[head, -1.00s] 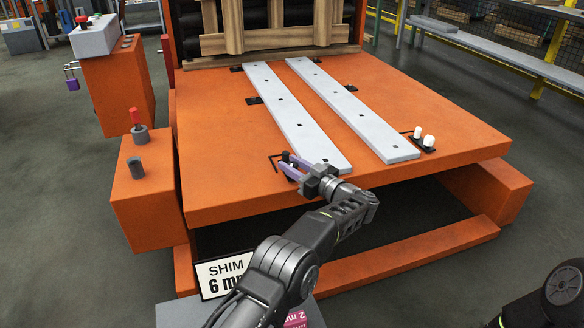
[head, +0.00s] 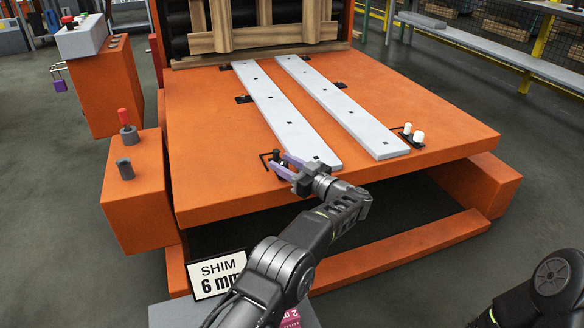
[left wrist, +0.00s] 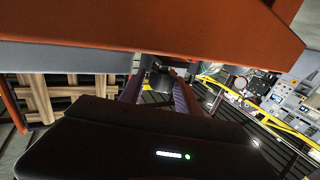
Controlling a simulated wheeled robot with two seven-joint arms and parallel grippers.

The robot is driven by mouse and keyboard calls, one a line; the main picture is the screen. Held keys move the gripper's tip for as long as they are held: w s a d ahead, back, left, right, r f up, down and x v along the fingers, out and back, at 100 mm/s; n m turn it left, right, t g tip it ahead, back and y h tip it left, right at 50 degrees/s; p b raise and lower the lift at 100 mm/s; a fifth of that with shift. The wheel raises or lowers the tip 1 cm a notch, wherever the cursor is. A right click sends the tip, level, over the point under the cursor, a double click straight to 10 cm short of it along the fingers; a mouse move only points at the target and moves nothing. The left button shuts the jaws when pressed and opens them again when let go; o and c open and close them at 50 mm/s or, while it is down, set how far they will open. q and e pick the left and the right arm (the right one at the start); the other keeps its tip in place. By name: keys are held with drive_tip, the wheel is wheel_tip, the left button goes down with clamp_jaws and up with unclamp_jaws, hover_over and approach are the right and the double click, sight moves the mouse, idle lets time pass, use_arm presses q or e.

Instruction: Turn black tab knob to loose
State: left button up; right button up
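The black tab knob (head: 277,156) stands on the orange table at the near end of the left steel strip (head: 290,118), beside a thin black angle mark. My left gripper (head: 285,164) is at the table's front edge with its two purple fingers apart, pointing at the knob. In the left wrist view a dark round knob (left wrist: 160,80) shows between and beyond the fingers (left wrist: 155,92). Contact cannot be told. The way the tab points is too small to tell. My right gripper is out of view.
A sign reading SHIM 6 mm (head: 217,275) stands below the table front. An orange box (head: 135,195) with a red-topped knob is at left.

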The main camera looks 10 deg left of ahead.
sight(287, 165)
use_arm(q)
drive_tip(key=p+v, duration=0.2)
drive_tip(key=v, duration=0.4)
drive_tip(key=shift+s+d+r, duration=0.1)
drive_tip(key=shift+r, duration=0.05)
drive_tip(key=shift+s+d, duration=0.25)
drive_tip(key=shift+d, duration=0.05)
